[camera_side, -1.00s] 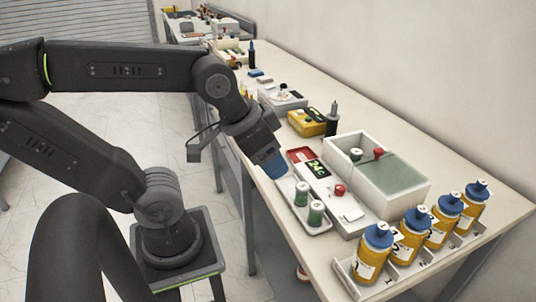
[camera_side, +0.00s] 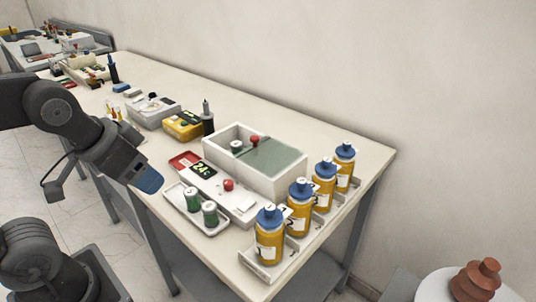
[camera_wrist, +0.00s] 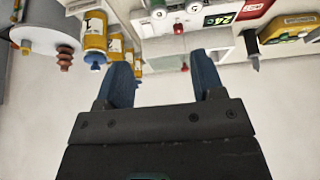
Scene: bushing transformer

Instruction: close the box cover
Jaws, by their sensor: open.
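The white box (camera_side: 283,183) stands on the table in the side view. Its grey-green, see-through cover (camera_side: 277,158) lies over the right part, and the left part is open. A red knob (camera_side: 254,141) stands at the cover's left end. A white-topped green bushing (camera_side: 237,147) shows in the open part. My gripper (camera_side: 150,182) is in front of the table's near edge, left of the box and apart from it. In the wrist view my gripper's blue fingers (camera_wrist: 163,70) are spread with nothing between them.
A tray (camera_side: 189,213) with two green bushings and a tester with a red button (camera_side: 228,184) lie between my gripper and the box. Several yellow bottles (camera_side: 270,238) stand in a rack at the right.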

